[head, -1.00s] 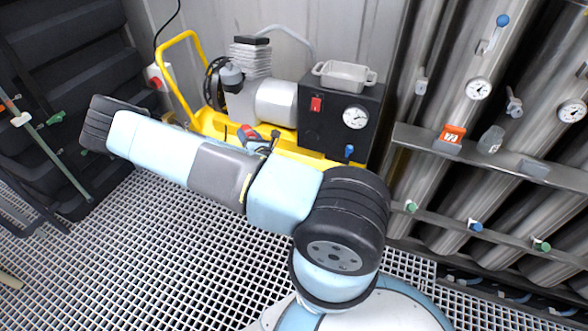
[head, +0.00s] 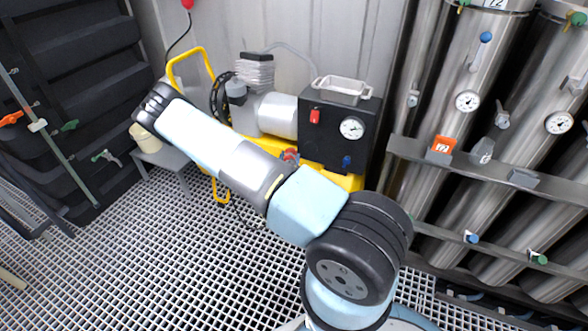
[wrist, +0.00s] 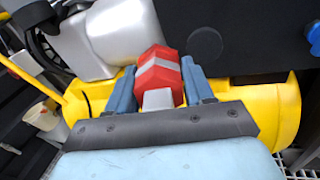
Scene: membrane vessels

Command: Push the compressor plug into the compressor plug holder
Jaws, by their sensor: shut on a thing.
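In the wrist view my gripper (wrist: 160,88) has its blue fingers closed on both sides of a red, faceted piece with a white band, which looks like the compressor plug (wrist: 150,81). A pale grey block shows at its near end. In the head view my gripper (head: 290,156) is mostly hidden behind my arm, low in front of the compressor. A flat dark disc on the black compressor box (wrist: 206,42) lies beyond the plug and to its right, apart from it in the picture. I cannot tell whether this disc is the plug holder.
The compressor's silver tank (head: 277,115) and yellow frame (wrist: 270,105) are close around my gripper. The black box carries a gauge (head: 352,128), a red switch (head: 315,116) and a grey tray (head: 342,87). Steel cylinders (head: 470,110) stand to the right. The grated floor (head: 190,270) is clear.

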